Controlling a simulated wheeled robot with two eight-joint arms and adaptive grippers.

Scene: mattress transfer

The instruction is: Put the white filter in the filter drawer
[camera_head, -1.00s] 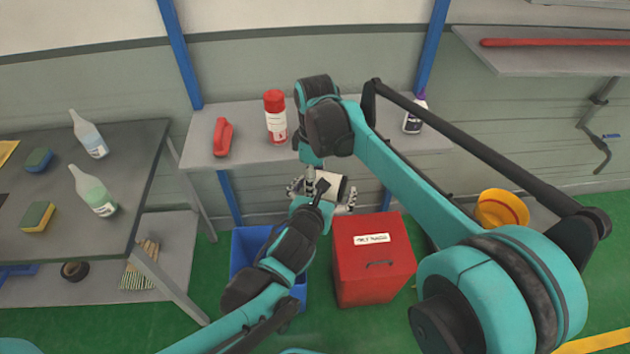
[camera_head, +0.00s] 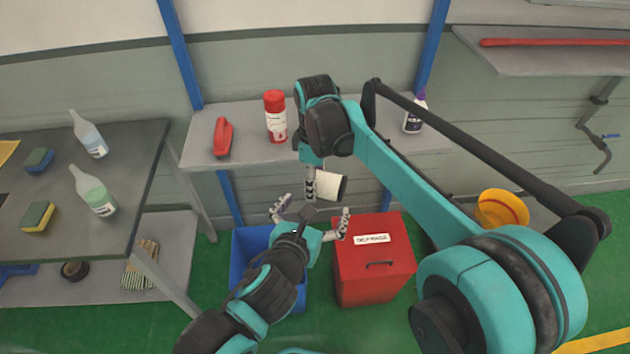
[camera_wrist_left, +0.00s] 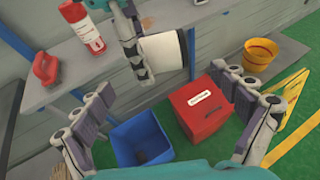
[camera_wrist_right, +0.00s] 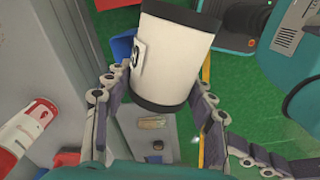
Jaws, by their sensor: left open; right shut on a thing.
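The white filter (camera_head: 331,184) is a white cylinder with black ends. My right gripper (camera_head: 310,184) is shut on it and holds it in the air in front of the back shelf. In the right wrist view the filter (camera_wrist_right: 176,52) lies tilted between the fingers. My left gripper (camera_head: 312,214) is open and empty, just below and apart from the filter. In the left wrist view its fingers are spread wide, with the filter (camera_wrist_left: 163,50) beyond them. I cannot make out any part that is clearly the filter drawer.
Below stand a blue bin (camera_head: 246,248) and a red box (camera_head: 362,285) with a label and handle. The shelf (camera_head: 193,150) holds a red spray can (camera_head: 275,118) and a red object (camera_head: 223,138). A yellow bucket (camera_head: 502,208) stands right. A table with bottles is left.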

